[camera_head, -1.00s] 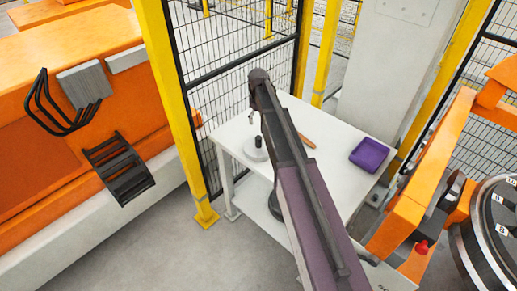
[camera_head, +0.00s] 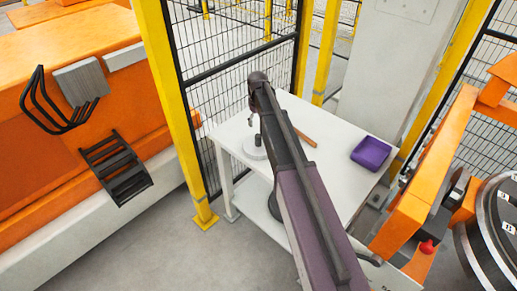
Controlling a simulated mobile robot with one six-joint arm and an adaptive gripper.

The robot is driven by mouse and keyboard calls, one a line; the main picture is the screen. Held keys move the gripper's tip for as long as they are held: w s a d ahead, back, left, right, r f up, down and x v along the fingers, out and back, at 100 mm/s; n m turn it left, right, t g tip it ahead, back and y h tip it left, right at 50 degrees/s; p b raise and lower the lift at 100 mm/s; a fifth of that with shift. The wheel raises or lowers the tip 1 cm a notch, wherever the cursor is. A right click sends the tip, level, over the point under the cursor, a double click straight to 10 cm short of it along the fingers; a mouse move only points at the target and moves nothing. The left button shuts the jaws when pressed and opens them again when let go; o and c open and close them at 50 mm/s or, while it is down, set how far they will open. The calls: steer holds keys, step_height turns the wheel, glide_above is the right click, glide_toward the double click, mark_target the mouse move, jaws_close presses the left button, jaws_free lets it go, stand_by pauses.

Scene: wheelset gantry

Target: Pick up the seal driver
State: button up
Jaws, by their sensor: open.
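The seal driver (camera_head: 255,152) appears to be the pale grey disc with a short dark upright handle, standing on the white table near its left edge. My arm passes close by on its right and covers part of that side. My gripper (camera_head: 251,117) shows only as a small piece left of the arm's far end, in the picture just above the dark handle. It looks apart from the handle and holds nothing that I can see. The jaws are open, though small in this view.
A wooden-coloured handle (camera_head: 305,138) lies behind my arm on the white table (camera_head: 345,180). A purple tray (camera_head: 371,153) sits at the table's right. A mesh fence (camera_head: 235,105) with a yellow post (camera_head: 172,100) borders the left. Orange machinery (camera_head: 60,150) stands farther left.

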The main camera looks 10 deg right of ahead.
mark_target(258, 135)
steer(key=shift+f+b, duration=2.55)
steer(key=shift+f, duration=0.3)
steer(key=shift+f, duration=0.1)
steer(key=shift+s+f+b, duration=0.15)
steer(key=shift+f+b, duration=2.35)
steer(key=shift+b, duration=0.1)
jaws_close()
